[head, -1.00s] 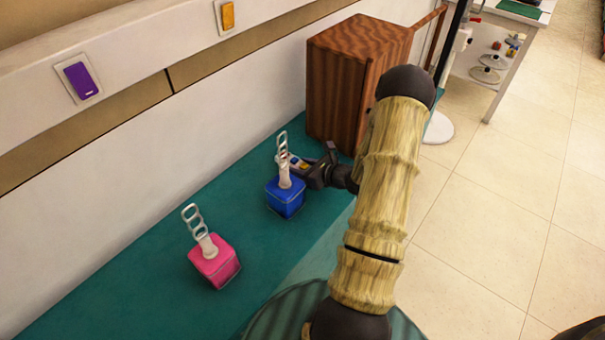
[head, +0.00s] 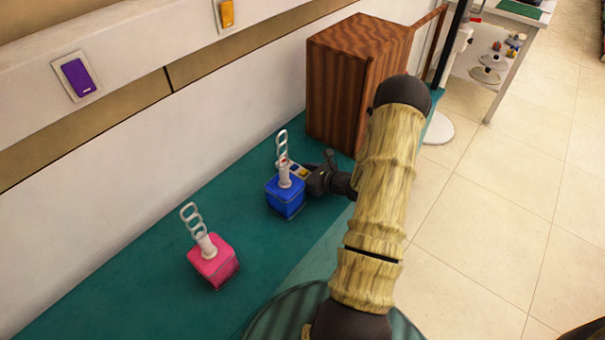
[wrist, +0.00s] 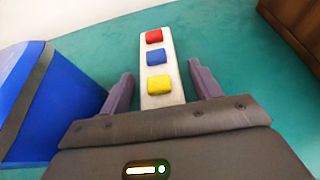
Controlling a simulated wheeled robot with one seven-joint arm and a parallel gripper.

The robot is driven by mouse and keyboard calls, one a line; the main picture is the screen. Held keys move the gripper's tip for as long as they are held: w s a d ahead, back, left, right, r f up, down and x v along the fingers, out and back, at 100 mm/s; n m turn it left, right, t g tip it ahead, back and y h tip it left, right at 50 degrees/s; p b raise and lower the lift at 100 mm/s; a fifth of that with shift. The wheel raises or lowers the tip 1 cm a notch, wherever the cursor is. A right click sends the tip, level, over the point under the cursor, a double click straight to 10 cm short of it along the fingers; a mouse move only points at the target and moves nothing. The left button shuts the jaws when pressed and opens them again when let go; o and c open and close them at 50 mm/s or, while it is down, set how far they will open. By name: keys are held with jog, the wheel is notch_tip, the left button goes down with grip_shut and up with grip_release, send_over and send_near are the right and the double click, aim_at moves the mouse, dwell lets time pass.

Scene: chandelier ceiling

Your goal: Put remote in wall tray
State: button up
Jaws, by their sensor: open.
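The remote (wrist: 157,35) is a slim white bar with red, blue and yellow buttons. In the wrist view it lies on the teal counter, its near end between the two fingers of my gripper (wrist: 160,72). The fingers are apart, with a gap on each side of the remote. In the head view my gripper (head: 308,178) is low over the counter, and the remote (head: 299,169) is partly hidden behind the blue box's white handle. I cannot make out a wall tray in either view.
A blue box (head: 286,198) with a looped white handle stands close left of my gripper. A similar pink box (head: 213,267) stands nearer. A wooden cabinet (head: 337,95) stands behind. Purple (head: 78,77) and orange (head: 226,13) wall switches are above the teal counter (head: 130,260).

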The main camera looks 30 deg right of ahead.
jog(key=shift+s+d+r, duration=0.15)
jog(key=shift+s+r, duration=0.05)
jog(key=shift+r, duration=0.1)
jog(key=p+v, duration=0.1)
jog(key=v, duration=1)
jog(key=shift+s+p, duration=0.3)
jog(key=shift+p, duration=0.05)
